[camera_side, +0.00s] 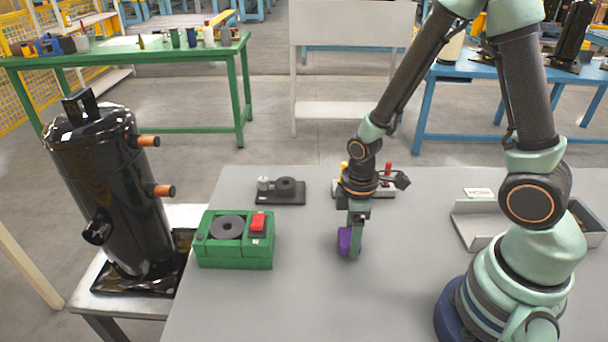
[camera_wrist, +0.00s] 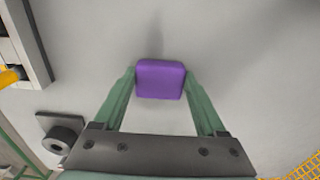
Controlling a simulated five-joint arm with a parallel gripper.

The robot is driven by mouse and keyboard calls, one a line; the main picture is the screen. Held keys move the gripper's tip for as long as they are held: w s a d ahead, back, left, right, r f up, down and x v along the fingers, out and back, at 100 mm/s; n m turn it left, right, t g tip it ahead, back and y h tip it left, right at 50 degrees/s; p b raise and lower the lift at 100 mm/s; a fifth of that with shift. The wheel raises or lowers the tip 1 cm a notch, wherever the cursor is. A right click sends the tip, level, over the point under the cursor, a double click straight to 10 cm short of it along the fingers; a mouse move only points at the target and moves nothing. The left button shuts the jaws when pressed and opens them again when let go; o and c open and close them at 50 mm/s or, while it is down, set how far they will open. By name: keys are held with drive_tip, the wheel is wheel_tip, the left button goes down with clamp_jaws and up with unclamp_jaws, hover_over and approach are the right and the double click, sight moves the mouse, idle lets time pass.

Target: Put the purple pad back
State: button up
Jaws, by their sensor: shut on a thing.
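The purple pad (camera_side: 344,241) is held at the lower end of my gripper (camera_side: 352,240), over the grey table. In the wrist view, the purple pad (camera_wrist: 160,79) sits between the two green fingertips of my gripper (camera_wrist: 160,82), which are shut on it. I cannot tell exactly how high the pad is above the table. The side view shows only a part of the pad, as a finger covers the rest.
A green box (camera_side: 236,252) with a black disc and a red switch stands left on the table (camera_side: 300,300). A dark plate with round parts (camera_side: 281,194) lies behind it. A metal tray (camera_side: 472,230) is at right. A black compressor (camera_side: 105,190) stands left.

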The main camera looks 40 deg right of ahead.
drive_tip(key=shift+f, duration=0.15)
drive_tip(key=o, duration=1.2)
drive_tip(key=shift+o, duration=0.2)
wheel_tip(320, 180, up, 24)
drive_tip(key=d+m+t, duration=0.1)
drive_tip(key=m+t, duration=0.4)
drive_tip(key=m, duration=0.4)
drive_tip(key=shift+s+d+r+t, duration=0.2)
drive_tip(key=shift+s+t, duration=0.05)
drive_tip(key=shift+t, duration=0.05)
